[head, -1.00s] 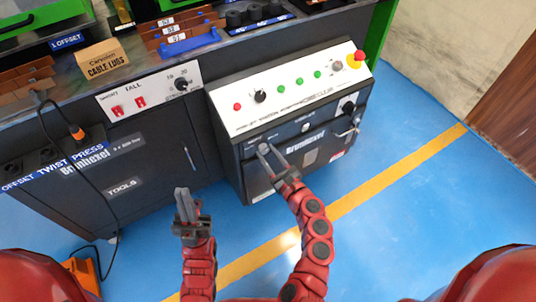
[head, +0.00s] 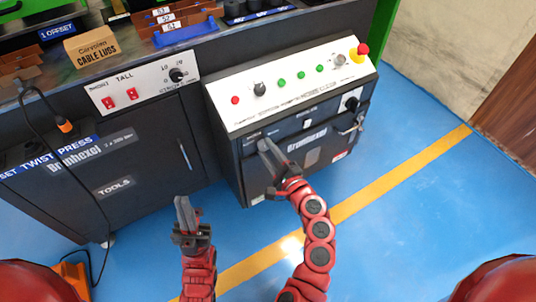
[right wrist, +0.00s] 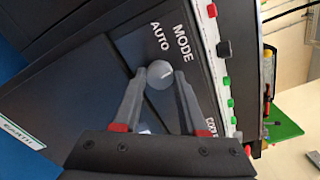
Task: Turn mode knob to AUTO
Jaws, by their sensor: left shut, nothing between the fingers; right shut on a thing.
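The mode knob (right wrist: 160,75) is a round grey knob on the machine's dark front panel, with the words MODE and AUTO printed beside it in the right wrist view. A short pale mark shows on its face; I cannot tell for sure which setting it points to. My right gripper (head: 269,146) has its fingers on either side of the knob and is shut on it; it also shows in the right wrist view (right wrist: 159,82). In the head view the fingertips hide the knob. My left gripper (head: 183,202) is shut and empty, in front of the dark cabinet, apart from everything.
Above the knob is a sloped white panel (head: 300,92) with a black knob (head: 260,89), several green buttons and a red emergency button (head: 363,49). A black cable (head: 95,195) hangs at left. Blue floor (head: 420,220) in front is clear.

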